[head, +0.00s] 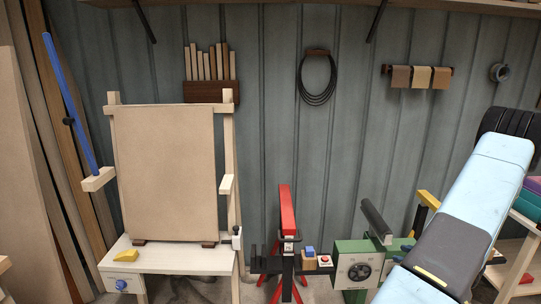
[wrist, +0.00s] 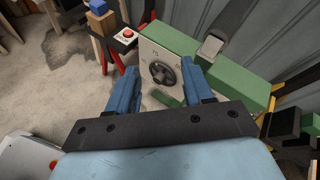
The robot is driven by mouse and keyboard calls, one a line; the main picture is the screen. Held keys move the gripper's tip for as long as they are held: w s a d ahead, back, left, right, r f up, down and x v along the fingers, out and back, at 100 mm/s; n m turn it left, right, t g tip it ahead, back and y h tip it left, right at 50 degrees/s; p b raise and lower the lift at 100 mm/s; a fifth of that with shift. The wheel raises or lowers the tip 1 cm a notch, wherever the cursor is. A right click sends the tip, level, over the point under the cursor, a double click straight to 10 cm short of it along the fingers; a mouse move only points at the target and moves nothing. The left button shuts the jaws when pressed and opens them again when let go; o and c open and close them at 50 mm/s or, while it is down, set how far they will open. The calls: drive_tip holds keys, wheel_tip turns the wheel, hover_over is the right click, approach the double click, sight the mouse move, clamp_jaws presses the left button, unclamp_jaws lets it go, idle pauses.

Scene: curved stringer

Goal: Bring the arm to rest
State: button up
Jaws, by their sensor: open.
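My gripper (wrist: 160,76) shows in the wrist view with its two blue fingers spread wide apart and nothing between them. Past the fingertips is the pale front panel of a green machine (wrist: 236,72), with a black round dial (wrist: 162,73) seen between the fingers. I cannot tell how far the fingertips are from the panel. In the head view my light blue arm (head: 496,165) crosses the right side, and my gripper is not visible there. The green machine also shows in the head view (head: 345,248), left of my arm.
A red stand (head: 287,210) and a small box with a red button (head: 325,260) are left of the machine. A white bench (head: 180,261) carries a tan board (head: 170,170) and a yellow block (head: 125,255). A shelf with coloured items (head: 532,200) stands at the right behind my arm.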

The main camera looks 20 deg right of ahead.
drive_tip(key=w+a+r+n+g+y, duration=0.2)
drive_tip(key=w+a+r+n, duration=0.2)
drive_tip(key=a+r, duration=0.3)
drive_tip(key=w+a+r+n+g+y, duration=0.2)
drive_tip(key=w+a+r+n, duration=0.25)
drive_tip(key=a+r, duration=0.35)
drive_tip(key=s+a+r+n+g, duration=0.1)
drive_tip(key=a+r+n+g, duration=0.3)
drive_tip(key=a+r+n, duration=0.55)
drive_tip(key=s+a+r+n+h, duration=0.3)
drive_tip(key=s+a+r+n, duration=0.3)
drive_tip(key=s+a, duration=0.3)
drive_tip(key=s+a+r+n+h, duration=0.3)
drive_tip(key=s+a+r+n, duration=0.3)
drive_tip(key=s+a+r, duration=0.3)
drive_tip(key=shift+s+a+r+t+h, duration=0.2)
drive_tip(key=shift+a+r+t+h, duration=0.15)
drive_tip(key=shift+a, duration=1.95)
drive_tip(key=shift+f, duration=0.1)
